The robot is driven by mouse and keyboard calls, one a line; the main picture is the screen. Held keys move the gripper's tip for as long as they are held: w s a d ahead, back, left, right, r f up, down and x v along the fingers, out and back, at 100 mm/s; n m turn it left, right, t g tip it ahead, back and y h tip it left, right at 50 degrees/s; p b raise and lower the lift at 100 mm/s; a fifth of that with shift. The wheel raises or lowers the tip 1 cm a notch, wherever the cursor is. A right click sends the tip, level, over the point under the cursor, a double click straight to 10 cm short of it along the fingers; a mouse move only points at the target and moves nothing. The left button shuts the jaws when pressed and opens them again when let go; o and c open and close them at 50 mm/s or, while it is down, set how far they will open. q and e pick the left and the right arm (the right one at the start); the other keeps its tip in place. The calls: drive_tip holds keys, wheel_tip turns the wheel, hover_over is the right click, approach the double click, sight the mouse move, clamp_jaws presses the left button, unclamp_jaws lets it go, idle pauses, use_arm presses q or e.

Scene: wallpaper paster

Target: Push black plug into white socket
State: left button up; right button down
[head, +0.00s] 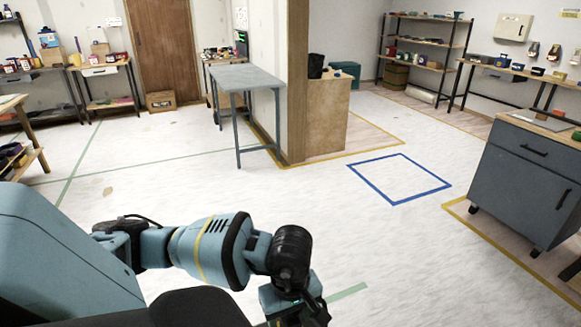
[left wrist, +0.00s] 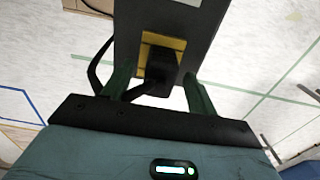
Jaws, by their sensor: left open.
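My left gripper (left wrist: 157,88) shows in the left wrist view with its two dark green fingers apart. Between and beyond the fingers is a black block that looks like the black plug (left wrist: 160,66), in front of a yellow patch on a dark panel. A black cable loops at its left. I cannot tell whether the fingers touch it. In the head view, my left arm's wrist end (head: 293,300) is at the bottom middle, and its fingertips are cut off or hidden. I cannot make out a white socket in either view. My right gripper is not in view.
A grey-blue table (head: 245,76) stands by a wooden post (head: 297,80). A grey drawer cabinet (head: 522,180) is at the right. A blue square (head: 400,159) marks the open white floor. Shelves and workbenches with supplies line the walls.

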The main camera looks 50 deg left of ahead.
use_arm(q)
drive_tip(key=shift+f, duration=1.15)
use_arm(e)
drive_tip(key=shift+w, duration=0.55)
use_arm(q)
drive_tip(key=shift+c, duration=0.5)
drive_tip(key=c, duration=1.1)
drive_tip(key=shift+o, duration=0.2)
drive_tip(key=shift+r, duration=0.15)
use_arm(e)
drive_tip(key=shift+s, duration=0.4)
use_arm(q)
drive_tip(key=shift+r, duration=0.1)
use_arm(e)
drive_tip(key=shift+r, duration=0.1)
